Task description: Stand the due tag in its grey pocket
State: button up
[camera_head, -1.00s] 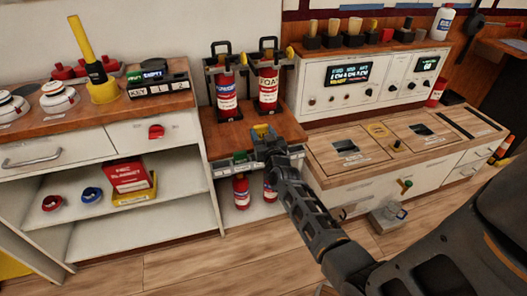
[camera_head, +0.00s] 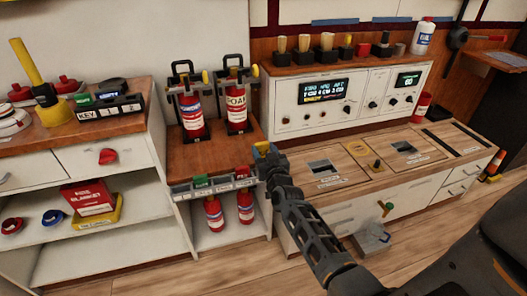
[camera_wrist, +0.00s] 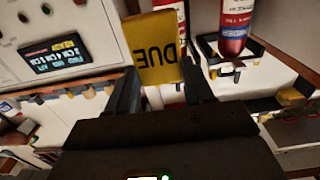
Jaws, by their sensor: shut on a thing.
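The yellow due tag (camera_wrist: 158,62) is held between the fingers of my gripper (camera_wrist: 160,88). Its black DUE lettering reads upside down in the wrist view. In the head view, the tag (camera_head: 261,147) shows as a small yellow patch at the tip of my gripper (camera_head: 267,158), at the right end of the shelf. A row of grey pockets (camera_head: 181,191) runs along the shelf's front edge, left of my gripper. A green tag (camera_head: 200,182) and a red tag (camera_head: 243,172) stand in this row. My gripper may hide its right end.
Two red extinguishers (camera_head: 192,115) (camera_head: 236,110) stand on the shelf (camera_head: 205,155) behind the pockets. Two more (camera_head: 214,214) (camera_head: 245,208) stand below. A white control console (camera_head: 300,117) and a wooden counter (camera_head: 340,165) lie to the right.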

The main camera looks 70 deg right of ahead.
notch_tip(320, 180, down, 6)
jog(key=b, duration=0.5)
jog(key=shift+f+b, duration=1.1)
jog(key=shift+f, duration=0.4)
dwell(2.2)
jog(key=o, duration=1.1)
jog(key=p+v, duration=0.2)
jog(key=v, duration=0.5)
jog(key=shift+s+a, duration=0.25)
